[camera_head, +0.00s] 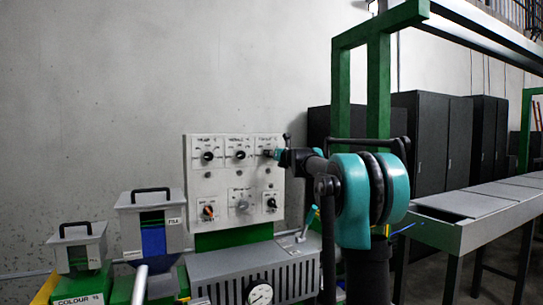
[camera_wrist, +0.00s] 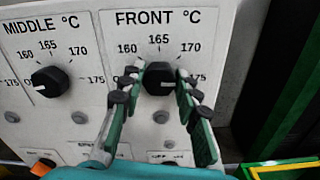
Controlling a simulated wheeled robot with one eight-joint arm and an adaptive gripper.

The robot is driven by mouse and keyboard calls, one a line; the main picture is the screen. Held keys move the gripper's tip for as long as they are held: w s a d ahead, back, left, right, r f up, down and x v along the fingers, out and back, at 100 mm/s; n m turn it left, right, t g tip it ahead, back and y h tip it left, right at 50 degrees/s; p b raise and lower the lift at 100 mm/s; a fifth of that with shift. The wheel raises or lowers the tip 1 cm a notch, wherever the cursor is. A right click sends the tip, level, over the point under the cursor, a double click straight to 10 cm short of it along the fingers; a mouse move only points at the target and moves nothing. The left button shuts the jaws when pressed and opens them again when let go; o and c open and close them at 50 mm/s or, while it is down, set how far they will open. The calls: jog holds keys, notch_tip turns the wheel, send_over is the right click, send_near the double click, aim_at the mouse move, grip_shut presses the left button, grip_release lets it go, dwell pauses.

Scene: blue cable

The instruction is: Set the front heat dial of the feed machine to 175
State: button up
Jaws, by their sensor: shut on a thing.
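The front heat dial (camera_wrist: 159,85) is a black knob on a white panel, under the label FRONT °C. The knob's pointer direction cannot be told. In the head view my gripper (camera_head: 274,154) reaches the top right of the control panel (camera_head: 222,178) and largely hides this dial.
The middle heat dial (camera_wrist: 50,81) is just left of it, and it also shows in the head view (camera_head: 240,155). Another row of knobs sits lower on the panel. Grey hoppers (camera_head: 150,213) stand at left, a green frame (camera_head: 378,90) and grey conveyor (camera_head: 480,212) at right.

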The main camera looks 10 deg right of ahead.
jog(key=shift+m, duration=0.5)
jog(key=o, duration=1.1)
jog(key=shift+o, duration=0.2)
jog(key=shift+s, duration=0.1)
jog(key=v, duration=1.1)
jog(key=shift+s, duration=0.35)
jog(key=shift+d, duration=0.15)
